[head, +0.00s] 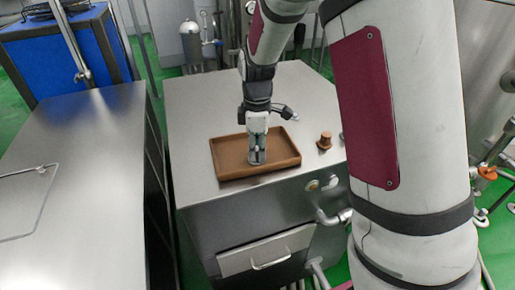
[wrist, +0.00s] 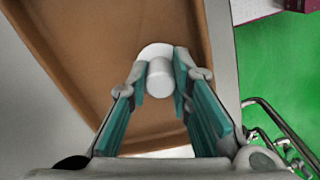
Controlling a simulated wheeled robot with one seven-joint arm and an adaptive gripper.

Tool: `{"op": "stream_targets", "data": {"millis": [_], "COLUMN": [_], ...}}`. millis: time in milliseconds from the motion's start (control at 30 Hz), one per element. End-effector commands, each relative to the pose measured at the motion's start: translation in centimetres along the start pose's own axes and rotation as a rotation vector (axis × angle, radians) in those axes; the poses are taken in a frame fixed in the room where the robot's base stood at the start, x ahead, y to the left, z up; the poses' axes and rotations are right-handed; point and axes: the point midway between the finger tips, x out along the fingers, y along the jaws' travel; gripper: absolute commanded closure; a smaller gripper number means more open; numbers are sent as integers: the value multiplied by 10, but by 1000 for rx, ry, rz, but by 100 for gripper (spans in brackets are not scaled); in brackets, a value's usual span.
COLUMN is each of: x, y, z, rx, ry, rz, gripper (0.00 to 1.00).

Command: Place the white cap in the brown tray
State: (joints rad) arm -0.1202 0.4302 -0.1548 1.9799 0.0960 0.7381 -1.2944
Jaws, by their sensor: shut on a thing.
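The white cap (wrist: 160,78) is between the two teal finger pads of my gripper (wrist: 164,92) in the wrist view. My gripper is shut on it, with both pads against its sides. The brown tray (head: 222,157) lies on the steel cabinet top, and my gripper (head: 257,157) points straight down over its inside in the head view. The tray floor (wrist: 100,40) shows behind the cap in the wrist view. The cap is mostly hidden by the fingers in the head view. I cannot tell whether the cap touches the tray floor.
A small brown stopper-like object (head: 325,140) stands right of the tray on the steel cabinet (head: 195,105). Another steel counter (head: 85,150) is at the left, with a gap between. Pipes and a valve (head: 330,215) stick out at the cabinet's front right. The cabinet top left of the tray is clear.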

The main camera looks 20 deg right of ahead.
Motion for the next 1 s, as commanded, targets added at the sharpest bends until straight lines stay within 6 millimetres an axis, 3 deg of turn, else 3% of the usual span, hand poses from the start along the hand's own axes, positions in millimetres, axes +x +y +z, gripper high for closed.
{"op": "stream_targets", "data": {"millis": [133, 167, 200, 467, 633, 1000], "x": [4, 3, 3, 2, -9, -80], "y": [0, 0, 0, 0, 1, 2], "z": [0, 0, 0, 0, -1, -1], "rx": [1, 0, 0, 0, 0, 0], "ry": [0, 0, 0, 0, 2, 2], "rz": [-1, 0, 0, 0, 4, 5], "gripper": [100, 74, 72, 72, 72, 72]}}
